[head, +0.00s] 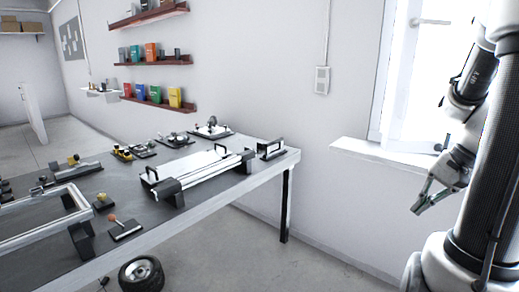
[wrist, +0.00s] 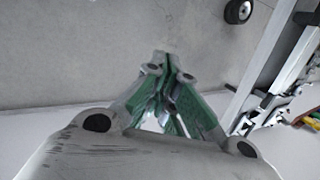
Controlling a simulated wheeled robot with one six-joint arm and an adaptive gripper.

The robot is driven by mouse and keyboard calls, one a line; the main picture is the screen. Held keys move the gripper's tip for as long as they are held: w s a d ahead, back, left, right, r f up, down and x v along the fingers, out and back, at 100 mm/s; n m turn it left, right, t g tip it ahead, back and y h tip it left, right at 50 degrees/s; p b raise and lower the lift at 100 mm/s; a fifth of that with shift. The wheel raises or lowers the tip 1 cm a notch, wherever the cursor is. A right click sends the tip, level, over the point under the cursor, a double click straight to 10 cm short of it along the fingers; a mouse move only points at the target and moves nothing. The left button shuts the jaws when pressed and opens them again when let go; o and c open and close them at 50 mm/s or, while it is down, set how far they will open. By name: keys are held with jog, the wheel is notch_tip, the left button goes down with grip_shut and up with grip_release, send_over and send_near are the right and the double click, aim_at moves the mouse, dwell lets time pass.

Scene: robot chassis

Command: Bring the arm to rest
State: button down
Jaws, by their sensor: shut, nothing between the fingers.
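My gripper (head: 420,208) hangs at the right of the head view, in front of the wall below the window sill. Its fingers point down and to the left, and it holds nothing. In the wrist view my gripper (wrist: 166,62) shows from behind, with its green-sided fingers closed together over the grey floor. My arm is folded close to my column at the right edge of the head view. The gripper is well apart from the table.
A dark-topped table (head: 209,205) with several chassis parts stands at the left and centre. A wheel (head: 141,273) lies on the floor at its front. The window sill (head: 385,154) is just behind my arm. The floor between table and arm is clear.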

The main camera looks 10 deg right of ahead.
jog(key=s+a+r+n+h, duration=0.1)
jog(key=s+a+r+n, duration=0.2)
jog(key=a+r+n, duration=0.1)
jog(key=s+a+r+n+t+h, duration=0.1)
jog(key=s+a+r+n+h, duration=0.1)
jog(key=a+r+n, duration=0.3)
jog(key=s+a+n, duration=0.1)
jog(key=a+n, duration=0.1)
jog(key=a, duration=0.1)
jog(key=shift+s+a+r+t+h, duration=0.2)
jog(key=shift+s+r+t+h, duration=0.05)
jog(key=shift+s+t+h, duration=0.05)
